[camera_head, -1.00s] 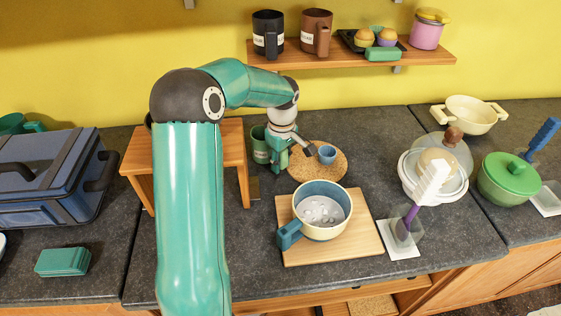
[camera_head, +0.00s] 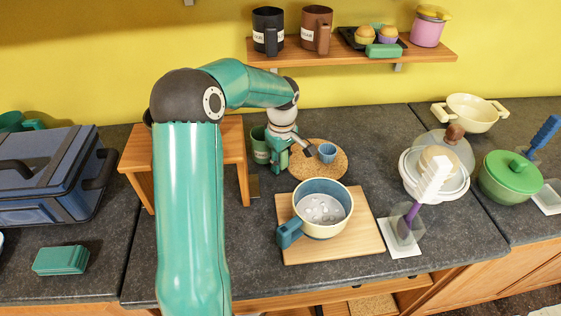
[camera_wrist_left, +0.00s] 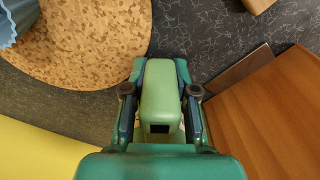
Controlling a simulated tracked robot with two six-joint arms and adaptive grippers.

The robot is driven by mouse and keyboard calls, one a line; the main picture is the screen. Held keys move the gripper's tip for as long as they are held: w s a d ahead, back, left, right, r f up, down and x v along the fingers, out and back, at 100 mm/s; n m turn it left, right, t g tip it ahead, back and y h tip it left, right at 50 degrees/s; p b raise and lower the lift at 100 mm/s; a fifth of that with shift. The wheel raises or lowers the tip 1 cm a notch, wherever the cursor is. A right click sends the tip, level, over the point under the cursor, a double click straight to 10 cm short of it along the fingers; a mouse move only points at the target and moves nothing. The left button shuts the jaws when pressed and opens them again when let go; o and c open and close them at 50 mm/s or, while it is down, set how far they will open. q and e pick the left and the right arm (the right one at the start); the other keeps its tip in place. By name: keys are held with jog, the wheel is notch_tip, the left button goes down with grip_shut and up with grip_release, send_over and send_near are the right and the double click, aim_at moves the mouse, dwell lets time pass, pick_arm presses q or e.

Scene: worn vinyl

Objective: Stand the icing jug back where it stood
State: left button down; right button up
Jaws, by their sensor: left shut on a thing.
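The icing jug (camera_head: 260,146) appears to be the green vessel with a white label, beside the wooden stand in the head view; I cannot read its label. My left gripper (camera_head: 279,152) is just right of it and partly hides it. In the left wrist view my left gripper (camera_wrist_left: 160,92) is shut on a light green part, which looks like the jug's handle (camera_wrist_left: 158,85). The jug looks upright; I cannot tell whether its base touches the counter. My right gripper is not in view.
A round cork mat (camera_head: 312,171) with a small blue cup (camera_head: 327,153) lies right of the gripper. A wooden stand (camera_head: 233,142) is close on the left. In front, a blue-handled pot (camera_head: 322,208) stands on a wooden board (camera_head: 366,240). A shelf (camera_head: 350,56) hangs above.

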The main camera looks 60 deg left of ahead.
pick_arm(q)
jog(key=c, duration=0.8)
grip_release()
jog(key=shift+f, duration=0.1)
jog(key=shift+d+r+p, duration=0.2)
jog(key=shift+r+p, duration=2.5)
jog(key=shift+r, duration=1.35)
jog(key=r, duration=1.2)
jog(key=shift+d, duration=0.25)
jog(key=shift+f, duration=0.15)
